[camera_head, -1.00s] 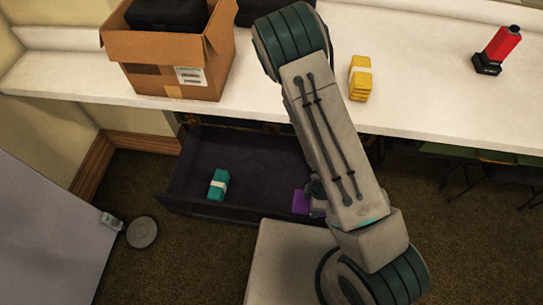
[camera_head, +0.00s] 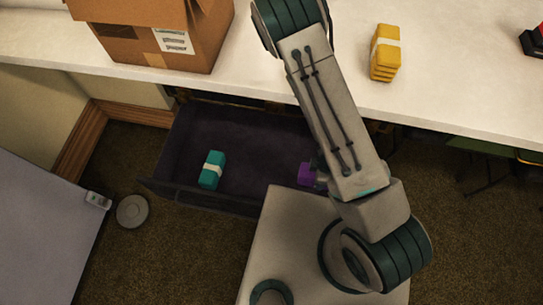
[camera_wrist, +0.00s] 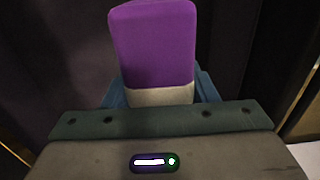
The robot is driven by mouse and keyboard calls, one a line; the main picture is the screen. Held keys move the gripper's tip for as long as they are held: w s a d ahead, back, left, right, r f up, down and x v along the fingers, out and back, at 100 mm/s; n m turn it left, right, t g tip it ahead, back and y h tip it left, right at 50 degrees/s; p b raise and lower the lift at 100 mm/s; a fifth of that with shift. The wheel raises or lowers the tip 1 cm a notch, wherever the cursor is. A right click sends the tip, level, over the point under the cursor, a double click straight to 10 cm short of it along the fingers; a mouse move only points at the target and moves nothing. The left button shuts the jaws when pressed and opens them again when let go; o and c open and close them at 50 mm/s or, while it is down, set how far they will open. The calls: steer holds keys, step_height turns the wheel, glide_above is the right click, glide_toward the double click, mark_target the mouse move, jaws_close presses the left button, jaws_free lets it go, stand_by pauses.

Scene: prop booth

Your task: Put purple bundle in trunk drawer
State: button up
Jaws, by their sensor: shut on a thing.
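The purple bundle (camera_wrist: 152,45) with a pale band stands out from my gripper (camera_wrist: 155,98) in the wrist view. The fingers are shut on it around the band. In the head view the purple bundle (camera_head: 307,174) shows at the right end of the open dark trunk drawer (camera_head: 258,145), partly hidden by my arm. I cannot tell whether it touches the drawer floor. My gripper (camera_head: 318,178) is mostly hidden behind my arm there. A teal bundle (camera_head: 212,170) with a white band lies in the left part of the drawer.
A white counter (camera_head: 280,75) runs above the drawer. It holds a cardboard box (camera_head: 150,38), a yellow bundle (camera_head: 385,53) and a red and black object (camera_head: 534,40) at the edge. A round grey disc (camera_head: 132,211) lies on the brown carpet. The drawer's middle is clear.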

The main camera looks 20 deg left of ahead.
step_height(320, 180, down, 3)
steer(key=shift+f+b, duration=0.1)
steer(key=shift+b, duration=0.65)
steer(key=b, duration=0.1)
glide_toward(283, 183)
steer(key=shift+s+d+f, duration=0.15)
steer(key=shift+s+f, duration=0.05)
steer(key=shift+s, duration=0.25)
steer(key=shift+s+d+f, duration=0.1)
steer(key=shift+s+f, duration=0.1)
steer(key=shift+s, duration=0.2)
steer(key=shift+a+f, duration=0.15)
steer(key=shift+f, duration=0.05)
steer(key=shift+f+b, duration=0.4)
steer(key=shift+f, duration=1.5)
steer(key=shift+f, duration=0.1)
steer(key=o, duration=1.1)
step_height(283, 183, up, 12)
steer(key=p, duration=0.2)
